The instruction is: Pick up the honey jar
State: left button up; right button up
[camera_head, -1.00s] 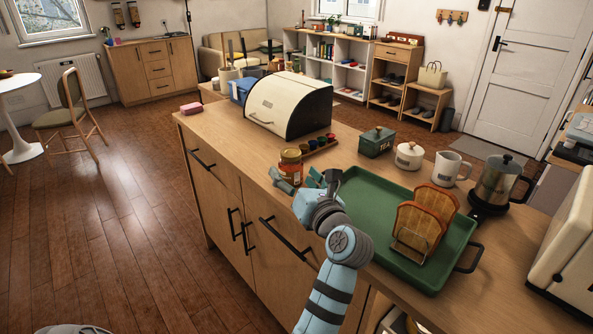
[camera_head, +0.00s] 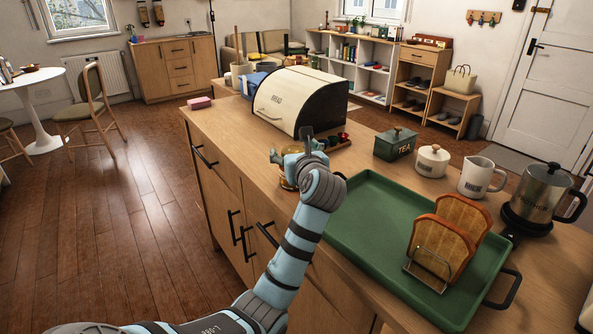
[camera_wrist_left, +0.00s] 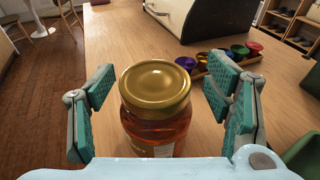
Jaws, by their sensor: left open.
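The honey jar (camera_wrist_left: 155,105) has a gold lid and amber contents with a pale label. It stands upright on the wooden counter. In the wrist view it sits between the two teal finger pads of my left gripper (camera_wrist_left: 165,110), with a gap on both sides. In the head view the jar (camera_head: 289,182) is mostly hidden behind my left gripper (camera_head: 292,158), and only part of its lower body shows. My left gripper is open around the jar. My right gripper is not in view.
A cream bread box (camera_head: 285,100) stands behind the jar. Small coloured cups (camera_wrist_left: 221,60) sit on a wooden holder beyond it. A green tray (camera_head: 375,215) with a toast rack lies to the right. A tea tin (camera_head: 396,144) stands behind the tray.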

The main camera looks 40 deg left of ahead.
pick_arm(q)
jog(key=shift+w, duration=0.2)
jog(key=shift+s, duration=0.2)
jog(key=shift+s+r, duration=0.25)
jog(key=shift+s, duration=0.1)
jog(key=c, duration=0.6)
grip_shut()
